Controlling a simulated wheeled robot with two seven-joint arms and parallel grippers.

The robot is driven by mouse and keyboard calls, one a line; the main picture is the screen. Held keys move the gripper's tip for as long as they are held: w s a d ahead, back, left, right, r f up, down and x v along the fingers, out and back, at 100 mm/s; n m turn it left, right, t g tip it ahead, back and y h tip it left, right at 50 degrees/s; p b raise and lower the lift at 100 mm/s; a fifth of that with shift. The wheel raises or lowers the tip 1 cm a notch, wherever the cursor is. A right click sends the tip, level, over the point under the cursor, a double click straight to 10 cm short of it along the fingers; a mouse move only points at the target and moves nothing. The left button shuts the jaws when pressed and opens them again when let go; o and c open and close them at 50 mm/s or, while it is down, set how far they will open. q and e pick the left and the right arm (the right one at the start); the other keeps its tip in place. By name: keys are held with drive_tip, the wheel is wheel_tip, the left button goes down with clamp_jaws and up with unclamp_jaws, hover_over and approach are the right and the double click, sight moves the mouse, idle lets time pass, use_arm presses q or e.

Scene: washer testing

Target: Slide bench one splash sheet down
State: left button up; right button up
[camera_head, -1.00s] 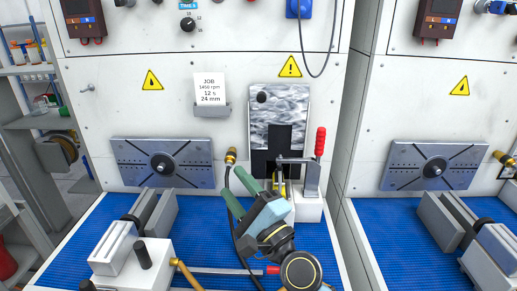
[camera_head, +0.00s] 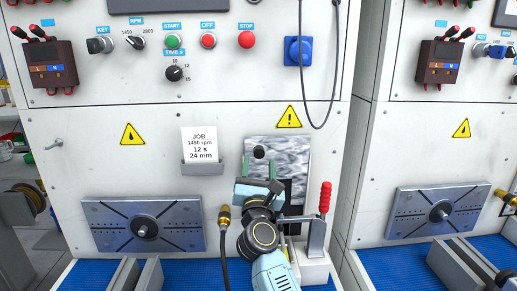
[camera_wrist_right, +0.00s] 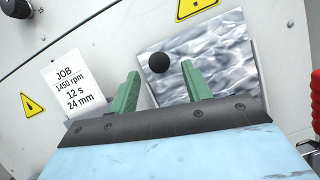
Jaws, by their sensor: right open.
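The splash sheet of the left bench (camera_head: 290,155) is a grey, mottled translucent panel on the upright bench face. A round black knob (camera_head: 259,152) sits near its upper left corner. In the wrist view the sheet (camera_wrist_right: 220,60) and knob (camera_wrist_right: 159,63) show just beyond my fingers. My right gripper (camera_head: 258,170) is in front of the sheet, below the knob. Its green fingers (camera_wrist_right: 161,80) are open, one on each side of the knob's line, with nothing between them. I cannot tell whether they touch the sheet. My arm hides the sheet's lower part. My left gripper is not in view.
A clamp with a red handle (camera_head: 325,198) stands right of my arm. A brass-ended hose (camera_head: 224,217) hangs to the left. A job card (camera_head: 199,145) sits in its holder left of the sheet. A slotted metal plate (camera_head: 105,222) is at lower left.

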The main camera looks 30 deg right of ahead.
sight(259, 155)
drive_tip(key=x, duration=0.4)
drive_tip(key=shift+r, duration=0.1)
drive_tip(key=shift+w+d+r, duration=0.1)
drive_tip(key=shift+w+d, duration=0.2)
drive_tip(key=shift+w, duration=0.15)
drive_tip(key=shift+c, duration=0.9)
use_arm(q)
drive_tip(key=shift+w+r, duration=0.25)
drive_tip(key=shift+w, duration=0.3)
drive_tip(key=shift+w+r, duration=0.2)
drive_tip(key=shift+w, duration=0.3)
use_arm(e)
clamp_jaws()
